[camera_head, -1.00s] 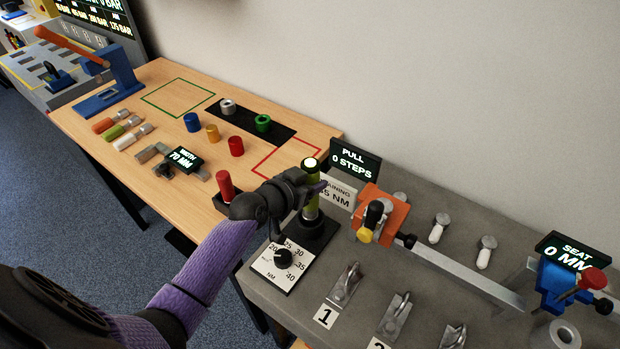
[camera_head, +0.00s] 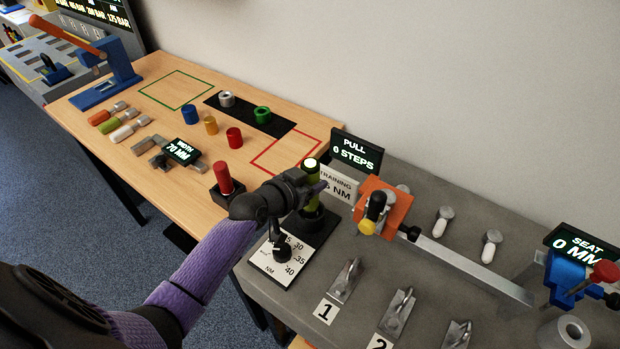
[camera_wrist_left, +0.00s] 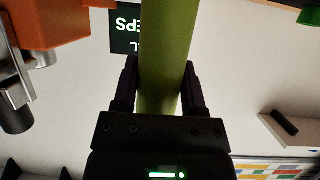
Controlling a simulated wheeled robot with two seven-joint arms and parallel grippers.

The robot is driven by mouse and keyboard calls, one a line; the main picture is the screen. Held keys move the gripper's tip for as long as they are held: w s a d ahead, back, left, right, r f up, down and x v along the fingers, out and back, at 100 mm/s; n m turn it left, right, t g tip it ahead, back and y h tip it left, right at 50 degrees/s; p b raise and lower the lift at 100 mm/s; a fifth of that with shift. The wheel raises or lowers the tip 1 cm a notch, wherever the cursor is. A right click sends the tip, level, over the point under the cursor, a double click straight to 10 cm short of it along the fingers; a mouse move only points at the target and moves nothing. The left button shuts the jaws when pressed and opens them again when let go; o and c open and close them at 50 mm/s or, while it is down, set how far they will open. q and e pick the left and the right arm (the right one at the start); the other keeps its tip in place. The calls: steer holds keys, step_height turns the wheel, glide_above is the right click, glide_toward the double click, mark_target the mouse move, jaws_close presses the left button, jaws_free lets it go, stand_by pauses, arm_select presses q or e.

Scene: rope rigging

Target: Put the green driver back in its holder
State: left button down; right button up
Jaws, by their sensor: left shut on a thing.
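The green driver (camera_head: 311,171) stands upright with a lit round top. My left gripper (camera_head: 316,189) is shut around its upper body. In the left wrist view the driver's green body (camera_wrist_left: 168,50) runs up between my two fingers. The driver's lower end is over or in the black holder base (camera_head: 323,231) on the grey bench. I cannot tell whether it is seated, as my gripper and the driver hide the contact. My right gripper is not in view.
A dial plate (camera_head: 268,265) sits just in front of the holder. A red-handled block (camera_head: 222,180) is to the left. The PULL sign (camera_head: 357,152) stands behind, and an orange block (camera_head: 384,205) is to the right. Numbered hooks line the front.

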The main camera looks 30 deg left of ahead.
arm_select(q)
steer(key=shift+f+b, duration=0.8)
steer(key=shift+f, duration=0.2)
steer(key=shift+c, duration=0.3)
jaws_free()
steer(key=shift+f, duration=0.1)
steer(key=p+v, duration=0.3)
steer(key=v, duration=0.7)
